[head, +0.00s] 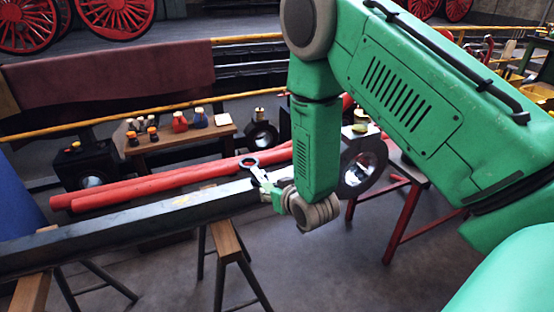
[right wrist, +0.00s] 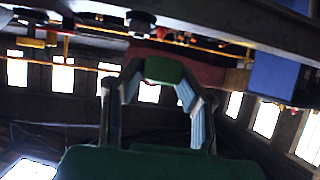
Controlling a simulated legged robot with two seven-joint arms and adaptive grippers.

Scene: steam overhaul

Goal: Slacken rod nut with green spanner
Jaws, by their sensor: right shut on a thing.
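The green spanner (head: 249,162) shows in the head view as a small dark ring end at the tip of my right gripper (head: 268,184). In the right wrist view a green piece (right wrist: 165,70), likely its handle, lies between the fingers of my right gripper (right wrist: 158,82), which is shut on it. The long dark steel rod (head: 130,224) lies across wooden-topped trestles. Its right end is close to the gripper. The ring appears just above that end; I cannot tell if they touch. The rod nut is not distinguishable. My left gripper is out of view.
Red pipes (head: 180,183) lie behind the rod. A wooden bench (head: 180,134) with several small pots stands further back. A thick dark ring-shaped part (head: 362,168) is just right of my forearm, near a red-legged stand (head: 397,220).

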